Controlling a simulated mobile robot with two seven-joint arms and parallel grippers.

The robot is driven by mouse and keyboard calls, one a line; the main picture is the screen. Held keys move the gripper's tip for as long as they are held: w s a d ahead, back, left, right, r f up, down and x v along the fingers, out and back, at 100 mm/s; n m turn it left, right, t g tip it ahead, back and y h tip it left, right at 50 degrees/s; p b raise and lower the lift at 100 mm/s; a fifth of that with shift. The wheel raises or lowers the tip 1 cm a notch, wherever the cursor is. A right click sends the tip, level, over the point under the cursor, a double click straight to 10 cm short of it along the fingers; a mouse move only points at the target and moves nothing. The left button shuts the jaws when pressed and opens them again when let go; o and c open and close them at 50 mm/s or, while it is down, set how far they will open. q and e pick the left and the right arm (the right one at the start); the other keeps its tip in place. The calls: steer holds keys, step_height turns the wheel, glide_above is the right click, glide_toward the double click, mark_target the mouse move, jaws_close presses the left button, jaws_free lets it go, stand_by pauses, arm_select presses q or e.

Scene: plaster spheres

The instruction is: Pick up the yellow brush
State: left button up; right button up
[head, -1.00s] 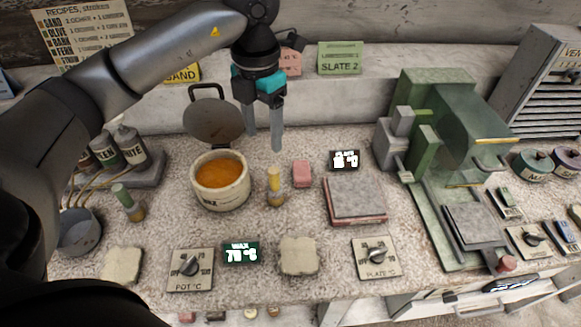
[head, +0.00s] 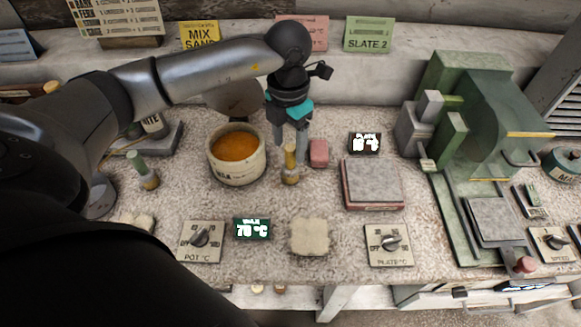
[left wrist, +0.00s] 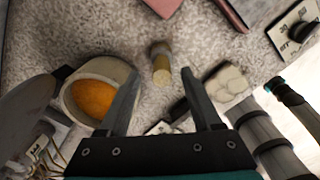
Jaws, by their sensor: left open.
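The yellow brush (head: 290,164) stands upright on the speckled bench, just right of the wax pot (head: 237,170). Its yellow handle points up and its lower part is brownish. My left gripper (head: 291,140) is open, pointing down, just behind or over the brush in the head view. In the left wrist view the brush (left wrist: 161,64) shows between and slightly beyond the tips of my open left gripper (left wrist: 160,74). Nothing is held. The exact gap between fingers and handle cannot be told. My right gripper is not seen in the head view.
A pink block (head: 319,153) stands close right of the brush, with a slab on a plate (head: 372,183) beyond it. A green-handled brush (head: 143,170) stands left of the pot. A pale lump (head: 310,237) lies in front. A green press (head: 470,120) stands at right.

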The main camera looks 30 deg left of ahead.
mark_target(290, 157)
arm_select(q)
step_height(290, 157, down, 4)
steer(key=shift+d+f, duration=0.15)
jaws_close()
stand_by(0.5)
